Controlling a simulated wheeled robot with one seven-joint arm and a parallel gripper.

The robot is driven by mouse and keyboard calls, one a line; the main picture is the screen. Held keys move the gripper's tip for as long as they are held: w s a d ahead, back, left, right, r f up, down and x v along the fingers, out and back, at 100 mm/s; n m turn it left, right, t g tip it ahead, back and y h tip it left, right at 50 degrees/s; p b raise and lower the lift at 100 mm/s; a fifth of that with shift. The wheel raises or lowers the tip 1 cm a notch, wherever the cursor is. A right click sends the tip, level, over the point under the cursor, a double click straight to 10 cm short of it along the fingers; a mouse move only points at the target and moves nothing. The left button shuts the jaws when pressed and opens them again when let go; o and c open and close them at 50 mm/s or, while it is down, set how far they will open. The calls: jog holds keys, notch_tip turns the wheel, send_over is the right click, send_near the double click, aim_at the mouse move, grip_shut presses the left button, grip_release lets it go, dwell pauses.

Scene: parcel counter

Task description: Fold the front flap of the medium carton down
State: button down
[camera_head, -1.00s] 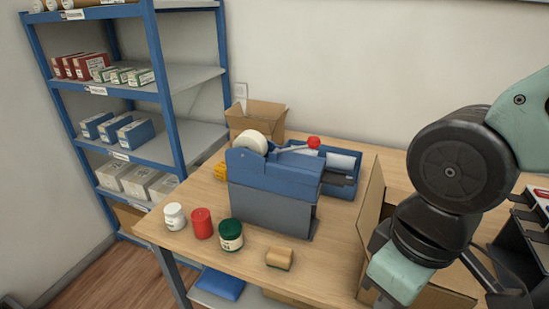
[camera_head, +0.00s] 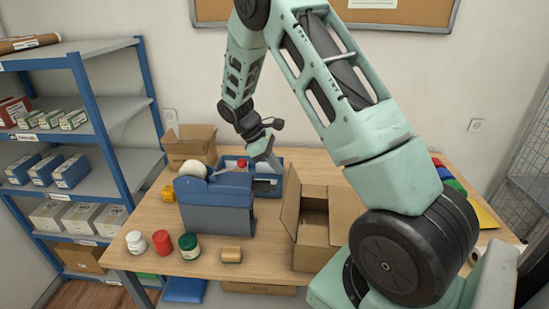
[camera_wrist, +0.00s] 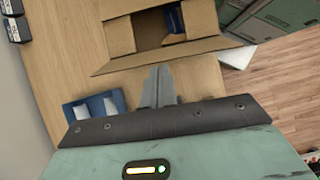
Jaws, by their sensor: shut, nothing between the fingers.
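The open carton (camera_head: 312,257) stands on the counter right of the tape dispenser; I take it for the medium carton. Its left flap (camera_head: 291,198) and right flap (camera_head: 345,207) stand up. The front flap (camera_head: 314,234) appears to lie inward over the front of the opening, leaving a dark gap behind it. In the wrist view the carton (camera_wrist: 152,35) shows two inward panels and something blue inside. My gripper (camera_head: 270,160) is shut and empty, left of and behind the carton. Its fingertips (camera_wrist: 158,70) overlap the near flap in the wrist view; contact cannot be told.
The blue tape dispenser (camera_head: 215,205) and a blue tray (camera_head: 266,186) are close to my gripper. A smaller carton (camera_head: 190,143) stands behind. My arm hides part of the counter's right side.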

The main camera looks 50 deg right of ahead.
aim_at(287, 186)
jog(key=b+x, duration=0.4)
jog(key=x, duration=0.1)
jog(key=b+x, duration=0.3)
jog(key=shift+w+a+f, duration=0.2)
jog(key=shift+w+f, duration=0.05)
jog(key=shift+w, duration=0.1)
jog(key=s+d+f+b, duration=0.4)
jog(key=s+d+f, duration=0.1)
jog(key=s, duration=0.2)
jog(key=shift+s+d, duration=0.2)
jog(key=shift+s, duration=0.1)
jog(key=shift+f, duration=0.2)
